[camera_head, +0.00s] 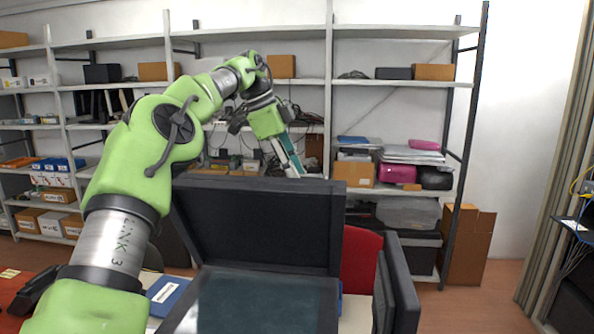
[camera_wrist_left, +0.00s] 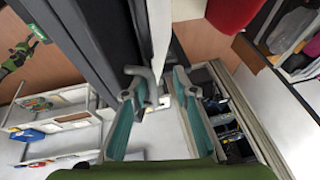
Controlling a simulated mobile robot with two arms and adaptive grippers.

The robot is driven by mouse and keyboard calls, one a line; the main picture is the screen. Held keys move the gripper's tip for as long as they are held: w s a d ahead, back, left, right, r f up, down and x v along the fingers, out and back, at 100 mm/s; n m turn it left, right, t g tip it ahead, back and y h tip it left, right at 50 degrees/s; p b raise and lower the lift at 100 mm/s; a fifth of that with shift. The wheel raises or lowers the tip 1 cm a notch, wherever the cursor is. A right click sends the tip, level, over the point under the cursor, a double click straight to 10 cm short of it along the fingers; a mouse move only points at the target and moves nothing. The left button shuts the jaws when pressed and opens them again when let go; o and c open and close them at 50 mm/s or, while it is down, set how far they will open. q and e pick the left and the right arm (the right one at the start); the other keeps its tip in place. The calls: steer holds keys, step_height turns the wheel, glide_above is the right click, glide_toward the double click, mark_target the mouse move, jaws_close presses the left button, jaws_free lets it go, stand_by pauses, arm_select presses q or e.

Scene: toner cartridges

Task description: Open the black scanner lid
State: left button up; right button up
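The black scanner lid (camera_head: 258,225) stands raised, roughly upright, above the scanner's dark glass bed (camera_head: 262,303). My left arm reaches over from the left. Its gripper (camera_head: 290,158) is just above and behind the lid's top edge, pointing down. In the left wrist view the two teal-padded fingers (camera_wrist_left: 152,92) are spread apart with nothing gripped between them. A dark panel with a pale edge, likely the lid (camera_wrist_left: 105,40), lies just beyond the fingertips; I cannot tell whether they touch it. My right gripper is in neither view.
A black upright panel (camera_head: 398,285) stands right of the scanner. A blue box (camera_head: 168,290) lies on the table at left, and a red chair (camera_head: 360,260) is behind. Loaded shelves (camera_head: 405,83) line the wall. Open floor (camera_head: 480,305) shows at right.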

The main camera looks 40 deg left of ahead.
mark_target(238, 177)
arm_select(q)
steer(key=shift+a, duration=0.25)
steer(key=shift+a+r, duration=0.15)
steer(key=shift+r, duration=0.5)
steer(key=s+a, duration=0.2)
steer(key=s, duration=0.1)
steer(key=s+a+r, duration=0.1)
steer(key=s+a, duration=0.1)
steer(key=s, duration=0.2)
steer(key=s+a, duration=0.3)
steer(key=s, duration=0.1)
steer(key=shift+r, duration=0.25)
steer(key=shift+w, duration=0.1)
steer(key=shift+w, duration=0.1)
steer(key=shift+f, duration=0.1)
